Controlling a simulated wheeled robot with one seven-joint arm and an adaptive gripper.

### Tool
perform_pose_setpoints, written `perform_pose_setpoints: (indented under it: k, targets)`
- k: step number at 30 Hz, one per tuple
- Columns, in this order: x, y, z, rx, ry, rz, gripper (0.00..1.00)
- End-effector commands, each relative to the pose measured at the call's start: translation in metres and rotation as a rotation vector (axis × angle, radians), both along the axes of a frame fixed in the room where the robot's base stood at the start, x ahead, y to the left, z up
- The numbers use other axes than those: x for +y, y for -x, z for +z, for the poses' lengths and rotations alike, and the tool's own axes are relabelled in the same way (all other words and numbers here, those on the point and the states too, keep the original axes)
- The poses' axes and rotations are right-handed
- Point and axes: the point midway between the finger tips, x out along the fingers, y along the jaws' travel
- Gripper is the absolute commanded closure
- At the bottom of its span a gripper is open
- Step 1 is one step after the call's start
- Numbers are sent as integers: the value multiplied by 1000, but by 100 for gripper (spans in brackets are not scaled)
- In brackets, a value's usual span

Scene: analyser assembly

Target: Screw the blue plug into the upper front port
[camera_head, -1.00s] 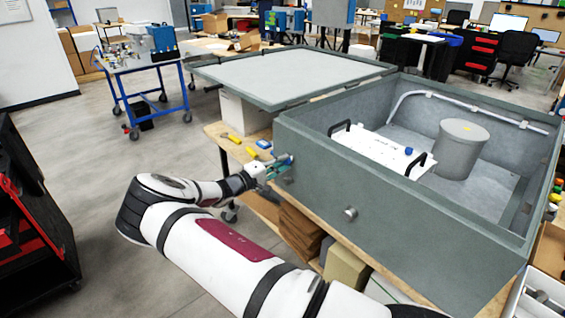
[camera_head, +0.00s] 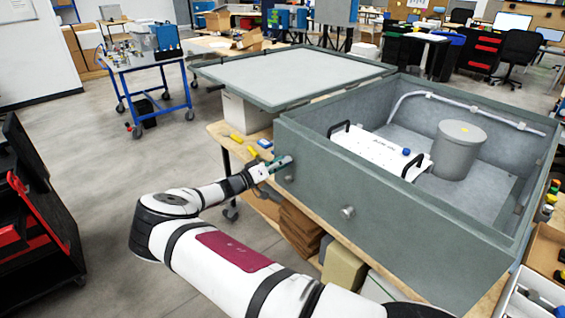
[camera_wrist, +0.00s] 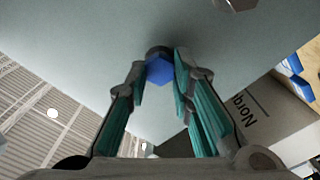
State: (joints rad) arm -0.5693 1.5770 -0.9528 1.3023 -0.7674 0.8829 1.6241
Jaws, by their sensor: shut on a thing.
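The blue plug (camera_wrist: 159,70) shows in the wrist view between my fingertips, with its hexagonal head facing me. My gripper (camera_wrist: 160,75) is shut on it with its teal-padded fingers on either side. A dark round fitting (camera_wrist: 157,51) shows just behind the plug at the grey wall; how deep the plug sits cannot be told. In the head view my gripper (camera_head: 284,162) is at the left part of the front wall of the grey housing (camera_head: 395,222). The plug and the port are hidden there by the fingers.
A metal fitting (camera_head: 348,212) sticks out of the front wall to the right. The housing's lid (camera_head: 295,75) lies open behind. Blue (camera_head: 265,143) and yellow (camera_head: 252,152) pieces lie on the table left of the housing.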

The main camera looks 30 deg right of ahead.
Motion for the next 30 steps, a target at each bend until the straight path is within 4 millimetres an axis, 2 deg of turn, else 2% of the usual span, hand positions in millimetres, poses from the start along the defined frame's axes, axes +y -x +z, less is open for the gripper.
perform_pose_setpoints:
  k: [7, 8, 10, 20, 30]
  targets:
    - [0, 0, 2, -20, -2, -1, 100]
    - [0, 0, 2, -20, -1, -2, 72]
    - [0, 0, 2, -19, -2, -1, 56]
    - [1, 0, 1, -15, -1, 0, 55]
    - [23, 4, 0, -14, -3, 1, 55]
